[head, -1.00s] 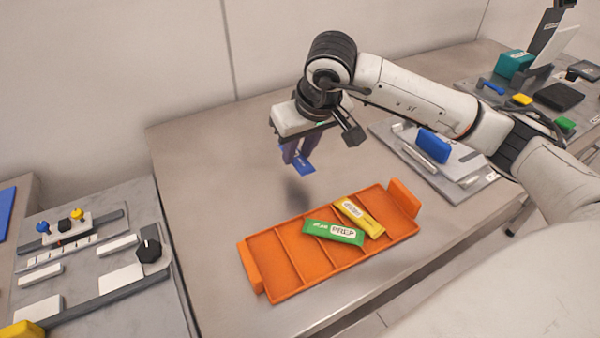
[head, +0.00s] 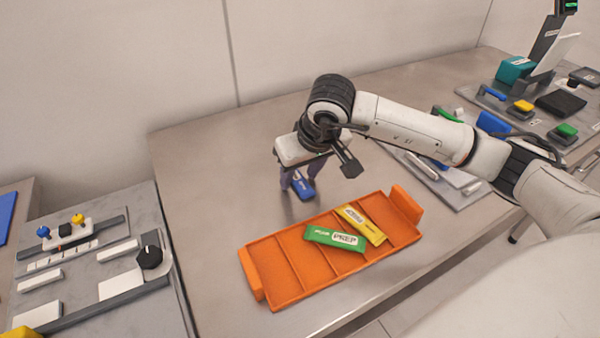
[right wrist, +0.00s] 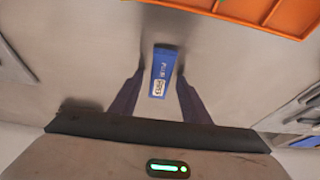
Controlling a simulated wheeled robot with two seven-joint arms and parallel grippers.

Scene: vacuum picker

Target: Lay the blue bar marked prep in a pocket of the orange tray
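The blue bar (head: 304,191) is on or just above the bare table behind the orange tray; it also shows in the right wrist view (right wrist: 162,72). Its white label is too small to read surely. My right gripper (head: 300,180) is over the bar. In the right wrist view its fingers (right wrist: 159,85) stand apart on either side of the bar, with gaps showing. The orange tray (head: 284,296) has several pockets; those at its left end are empty. My left gripper is not in view.
A green bar (head: 322,238) marked PREP and a yellow bar (head: 372,232) lie in the tray, the green one slanting across a divider. A grey panel with knobs (head: 149,257) stands at left. A fixture board (head: 462,199) lies at right. The table's back left is clear.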

